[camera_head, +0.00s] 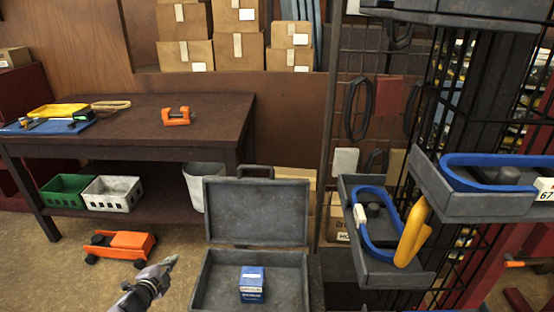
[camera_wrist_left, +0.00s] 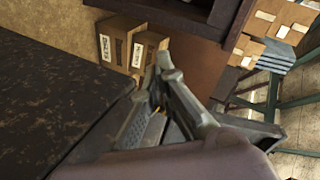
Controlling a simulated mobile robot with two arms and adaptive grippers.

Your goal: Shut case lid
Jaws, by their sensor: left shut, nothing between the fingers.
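The dark grey case (camera_head: 205,285) stands open at the bottom centre of the head view. Its lid (camera_head: 256,211) is raised about upright at the back, with a handle on top. A small blue box (camera_head: 252,284) sits inside the case. My left gripper (camera_head: 172,262) is shut and empty, left of the case and apart from it, its tips pointing up and right. Its closed fingers also show in the left wrist view (camera_wrist_left: 164,62), where I cannot clearly make out the case. My right gripper is not in view.
A dark workbench (camera_head: 150,130) stands behind, with an orange clamp (camera_head: 176,117) on it. An orange trolley-like item (camera_head: 122,246) lies on the floor at left. Grey trays on a rack (camera_head: 390,262) stand right of the case. A pale bin (camera_head: 198,185) is behind the lid.

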